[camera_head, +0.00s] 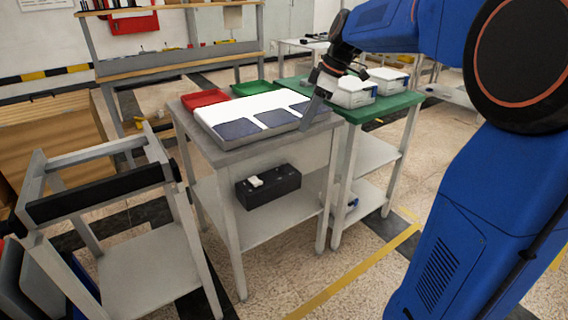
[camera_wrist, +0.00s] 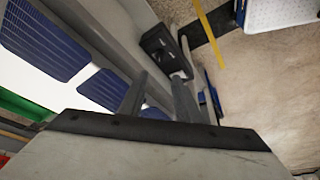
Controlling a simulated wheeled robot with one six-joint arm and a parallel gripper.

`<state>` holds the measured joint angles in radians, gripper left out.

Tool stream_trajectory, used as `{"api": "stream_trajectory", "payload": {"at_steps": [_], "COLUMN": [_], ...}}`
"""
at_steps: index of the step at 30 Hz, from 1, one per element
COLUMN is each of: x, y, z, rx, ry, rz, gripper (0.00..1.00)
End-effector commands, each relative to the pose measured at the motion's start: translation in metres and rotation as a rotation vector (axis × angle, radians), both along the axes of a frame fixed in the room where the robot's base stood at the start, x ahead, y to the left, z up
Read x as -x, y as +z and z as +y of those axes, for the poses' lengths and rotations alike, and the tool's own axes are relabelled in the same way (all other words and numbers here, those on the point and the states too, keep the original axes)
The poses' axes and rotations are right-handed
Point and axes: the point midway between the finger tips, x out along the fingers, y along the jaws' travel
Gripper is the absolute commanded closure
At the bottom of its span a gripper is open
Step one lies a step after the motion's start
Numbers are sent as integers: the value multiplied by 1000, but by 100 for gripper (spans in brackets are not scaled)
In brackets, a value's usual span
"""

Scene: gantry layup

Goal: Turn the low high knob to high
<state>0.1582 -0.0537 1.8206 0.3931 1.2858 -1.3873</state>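I cannot make out a knob marked low and high in either view. A black box (camera_head: 268,187) with a small white piece (camera_head: 257,181) on top sits on the lower shelf of the grey table; a black box (camera_wrist: 160,48) also shows beyond my fingertips in the wrist view. My gripper (camera_wrist: 160,77) has its two fingers apart with nothing seen between them. In the head view my gripper (camera_head: 308,122) points down at the right edge of the grey table, beside the white panel. Two white devices (camera_head: 353,93) (camera_head: 389,79) stand on the green table behind it.
The grey table (camera_head: 232,153) carries a white panel with dark blue sheets (camera_head: 237,129). A red tray (camera_head: 205,98) and a green tray (camera_head: 250,88) lie behind it. A grey frame cart (camera_head: 140,265) stands at left. Floor with yellow tape (camera_head: 355,273) is open in front.

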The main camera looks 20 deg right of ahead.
Motion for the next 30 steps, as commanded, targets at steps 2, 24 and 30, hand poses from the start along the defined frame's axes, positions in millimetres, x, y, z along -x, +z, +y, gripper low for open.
{"api": "stream_trajectory", "payload": {"at_steps": [2,24,30], "x": [-1,-19,-24], "y": [-2,-112,-140], "z": [0,42,53], "rx": [-2,0,0], "ry": [8,8,9], "rz": [-3,1,1], "gripper": [70,70,70]}}
